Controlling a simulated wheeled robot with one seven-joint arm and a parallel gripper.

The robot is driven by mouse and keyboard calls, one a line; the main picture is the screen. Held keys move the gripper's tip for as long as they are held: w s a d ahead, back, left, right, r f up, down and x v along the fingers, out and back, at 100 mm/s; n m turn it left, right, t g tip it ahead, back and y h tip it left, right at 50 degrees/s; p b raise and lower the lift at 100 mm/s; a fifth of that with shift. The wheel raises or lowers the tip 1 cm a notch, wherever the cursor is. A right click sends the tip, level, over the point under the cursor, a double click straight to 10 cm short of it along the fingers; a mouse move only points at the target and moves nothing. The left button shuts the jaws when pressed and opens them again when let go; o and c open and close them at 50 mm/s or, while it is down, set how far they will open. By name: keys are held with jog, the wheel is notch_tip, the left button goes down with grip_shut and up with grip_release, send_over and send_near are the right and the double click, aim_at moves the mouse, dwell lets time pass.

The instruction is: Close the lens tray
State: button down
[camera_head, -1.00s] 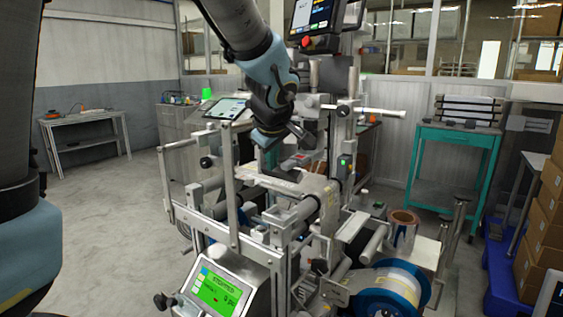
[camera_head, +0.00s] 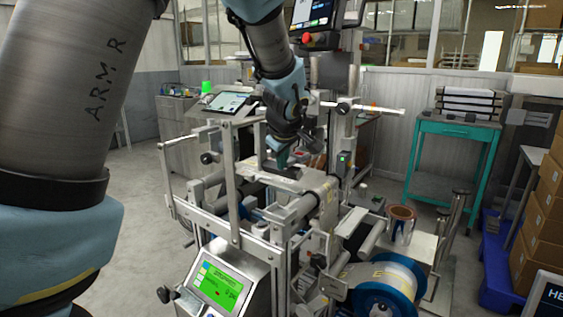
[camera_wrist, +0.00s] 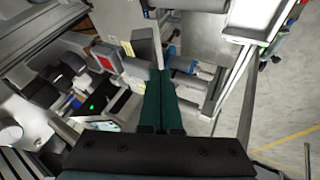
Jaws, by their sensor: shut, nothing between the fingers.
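My gripper (camera_head: 282,160) is shut and empty, pointing down over the middle of the film-reel machine in the head view. Its dark green fingers (camera_wrist: 162,100) lie together in the wrist view, with their tips near a light grey block (camera_wrist: 136,68). In the wrist view, a grey block with a red top (camera_wrist: 103,57) is left of the tips, and a flat grey plate (camera_wrist: 145,44) is just beyond them. I cannot tell for sure which part is the lens tray or whether the fingers touch it. My gripper hides part of this area in the head view.
Upright metal posts (camera_head: 231,190) and rollers stand close around my gripper. A green-lit display (camera_head: 217,288) is at the machine's front, and a blue-flanged reel (camera_head: 384,290) at its right. A teal table (camera_head: 452,130) and stacked boxes stand farther right. Open floor lies at left.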

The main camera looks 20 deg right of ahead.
aim_at(295, 158)
jog(key=w+d, duration=0.2)
jog(key=d, duration=0.1)
jog(key=w+d, duration=0.1)
jog(key=d, duration=0.1)
jog(key=shift+d, duration=0.35)
jog(key=shift+r, duration=0.1)
jog(key=shift+a, duration=0.1)
